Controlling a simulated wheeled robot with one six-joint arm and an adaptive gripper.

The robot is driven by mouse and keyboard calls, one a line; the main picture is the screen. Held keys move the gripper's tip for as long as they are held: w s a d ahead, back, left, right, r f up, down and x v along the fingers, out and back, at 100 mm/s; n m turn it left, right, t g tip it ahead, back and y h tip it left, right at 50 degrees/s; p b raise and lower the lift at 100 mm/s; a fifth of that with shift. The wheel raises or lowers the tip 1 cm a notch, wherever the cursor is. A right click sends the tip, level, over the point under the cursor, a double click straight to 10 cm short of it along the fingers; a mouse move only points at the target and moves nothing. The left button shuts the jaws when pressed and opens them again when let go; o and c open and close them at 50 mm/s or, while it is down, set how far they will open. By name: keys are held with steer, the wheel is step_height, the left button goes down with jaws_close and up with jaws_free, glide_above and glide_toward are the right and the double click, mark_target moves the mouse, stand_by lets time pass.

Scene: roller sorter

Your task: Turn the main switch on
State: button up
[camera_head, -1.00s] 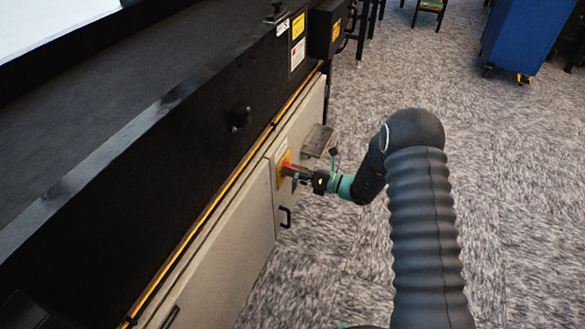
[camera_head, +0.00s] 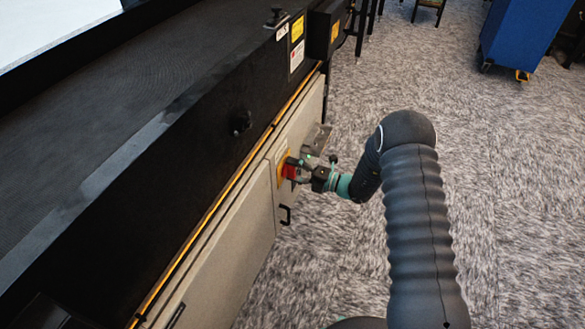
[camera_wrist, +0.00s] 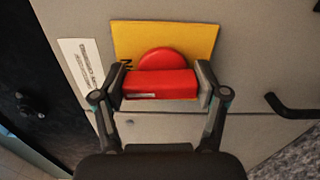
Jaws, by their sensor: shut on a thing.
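The main switch is a red rotary handle (camera_wrist: 160,85) on a yellow plate (camera_wrist: 200,39), mounted on the beige cabinet panel. In the wrist view its grip bar lies level across the picture. My gripper (camera_wrist: 160,88) has one finger at each end of the bar and is shut on it. In the head view the red handle (camera_head: 289,171) shows at the panel, with my gripper (camera_head: 295,170) at it. The fingers cover part of the handle there.
A black door handle (camera_head: 286,215) sits below the switch; it shows right of it in the wrist view (camera_wrist: 290,107). A grey bracket (camera_head: 318,138) juts from the panel nearby. A blue cart (camera_head: 522,35) stands far off. Carpet at right is free.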

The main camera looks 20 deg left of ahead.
steer(key=shift+w+m, duration=0.1)
steer(key=shift+m, duration=0.5)
steer(key=o, duration=1.2)
steer(key=shift+c, duration=0.2)
steer(key=shift+d, duration=0.15)
steer(key=s+d, duration=0.1)
steer(key=d, duration=1)
steer(key=shift+d, duration=0.35)
